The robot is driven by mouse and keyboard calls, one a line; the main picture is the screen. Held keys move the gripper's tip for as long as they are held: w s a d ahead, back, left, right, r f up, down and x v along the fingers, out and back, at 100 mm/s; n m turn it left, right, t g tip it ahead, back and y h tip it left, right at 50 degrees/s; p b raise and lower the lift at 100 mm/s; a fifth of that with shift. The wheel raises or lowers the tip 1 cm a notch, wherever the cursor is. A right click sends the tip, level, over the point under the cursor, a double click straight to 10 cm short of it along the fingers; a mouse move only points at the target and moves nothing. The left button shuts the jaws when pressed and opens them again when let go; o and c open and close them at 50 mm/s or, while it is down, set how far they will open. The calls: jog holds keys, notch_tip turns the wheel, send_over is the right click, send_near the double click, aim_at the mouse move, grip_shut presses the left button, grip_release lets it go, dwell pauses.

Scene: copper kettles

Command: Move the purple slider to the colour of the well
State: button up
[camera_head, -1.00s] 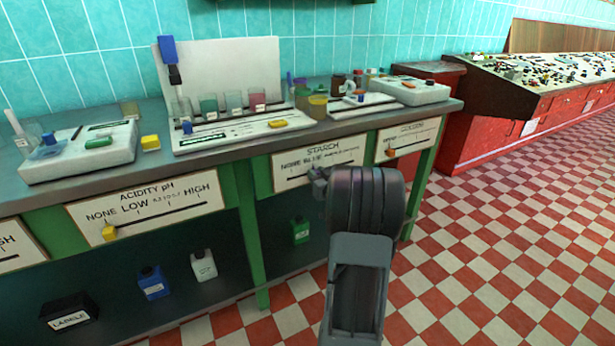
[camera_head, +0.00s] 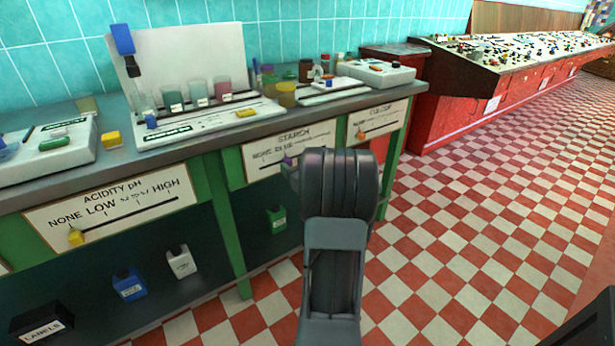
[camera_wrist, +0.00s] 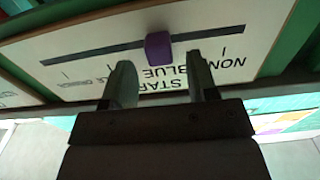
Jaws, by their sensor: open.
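The purple slider (camera_wrist: 158,48) sits on the dark slot of the STARCH panel (camera_wrist: 95,60), which appears upside down in the wrist view. It stands close to the word BLUE, on the side away from NONE. My gripper (camera_wrist: 160,72) is open, its two fingers pointing at the panel on either side of the slider, seemingly just short of it. In the head view the slider (camera_head: 287,160) shows as a small purple patch beside my wrist, which hides part of the STARCH panel (camera_head: 262,152). I cannot tell which container is the well.
Cups of green, teal and pink liquid (camera_head: 226,90) stand in a white tray (camera_head: 200,122) on the bench. A yellow cup (camera_head: 287,96) is nearby. An ACIDITY pH panel (camera_head: 115,205) with a yellow slider (camera_head: 76,237) is left; a COLOUR panel (camera_head: 378,122) is right. Checkered floor is clear.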

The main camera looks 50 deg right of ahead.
jog(key=p+v, duration=0.2)
jog(key=v, duration=0.9)
jog(key=w+a+r+g+h+p, duration=0.1)
jog(key=w+a+r+g+p, duration=0.2)
jog(key=a+r+p, duration=0.45)
jog(key=w+a+r+g+p, duration=0.3)
jog(key=a+r+g+p, duration=0.1)
jog(key=r+p, duration=0.65)
jog(key=s+a+r+n+g+y+p, duration=0.1)
jog(key=s+a+r+g+p, duration=0.1)
jog(key=s+a+r+p, duration=0.2)
jog(key=s+a+r+g+y+p, duration=0.2)
jog(key=s+a+r+p, duration=0.2)
jog(key=a, duration=0.6)
jog(key=s+a+r+n+g+y+p, duration=0.1)
jog(key=s+a+r+g+y+p, duration=0.1)
jog(key=a, duration=0.5)
notch_tip(320, 180, up, 2)
jog(key=s+g+p, duration=0.1)
jog(key=s, duration=0.1)
jog(key=shift+s+r+n+p, duration=0.15)
jog(key=shift+s+n+p, duration=0.15)
jog(key=shift+s+p, duration=0.1)
jog(key=shift+d, duration=0.1)
